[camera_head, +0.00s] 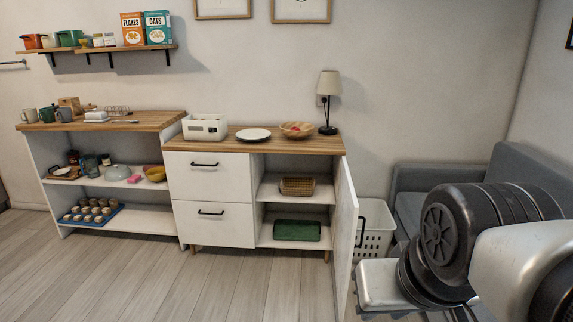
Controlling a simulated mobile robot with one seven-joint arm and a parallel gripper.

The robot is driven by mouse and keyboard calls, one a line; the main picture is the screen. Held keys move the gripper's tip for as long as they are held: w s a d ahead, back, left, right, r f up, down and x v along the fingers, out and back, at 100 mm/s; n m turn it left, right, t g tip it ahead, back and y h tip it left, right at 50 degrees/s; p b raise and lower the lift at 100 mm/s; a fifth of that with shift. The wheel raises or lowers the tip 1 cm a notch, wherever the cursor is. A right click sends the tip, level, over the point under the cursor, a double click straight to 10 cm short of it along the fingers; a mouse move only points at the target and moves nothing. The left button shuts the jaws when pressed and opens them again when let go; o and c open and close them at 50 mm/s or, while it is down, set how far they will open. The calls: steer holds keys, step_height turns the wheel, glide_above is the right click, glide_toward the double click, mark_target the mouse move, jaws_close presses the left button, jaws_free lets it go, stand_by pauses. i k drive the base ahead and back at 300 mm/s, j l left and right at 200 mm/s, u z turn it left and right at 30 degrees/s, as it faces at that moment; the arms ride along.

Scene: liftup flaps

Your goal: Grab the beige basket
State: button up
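The white cabinet door (345,228) stands swung open at the right of that compartment. The basket's front and top rim show, and nothing covers it in this view. My arm's dark and silver links fill the lower right. I cannot make out my gripper or its fingers. My arm is apart from the basket.
A green box (297,230) lies on the shelf below. An off-white bin (373,232) stands behind the open door. The floor in front is clear.

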mark_target(289, 186)
steer(key=i+j+z, duration=0.15)
steer(key=i+j, duration=0.25)
steer(key=i+j+z, duration=0.2)
steer(key=i+j, duration=0.25)
steer(key=i+j+z, duration=0.15)
steer(key=i+j, duration=0.3)
steer(key=i+j+z, duration=0.15)
steer(key=i+j, duration=0.25)
steer(key=j, duration=0.2)
steer(key=i+j, duration=0.3)
steer(key=j, duration=0.15)
steer(key=i+j+z, duration=0.1)
steer(key=i+j, duration=0.45)
steer(key=i, duration=0.15)
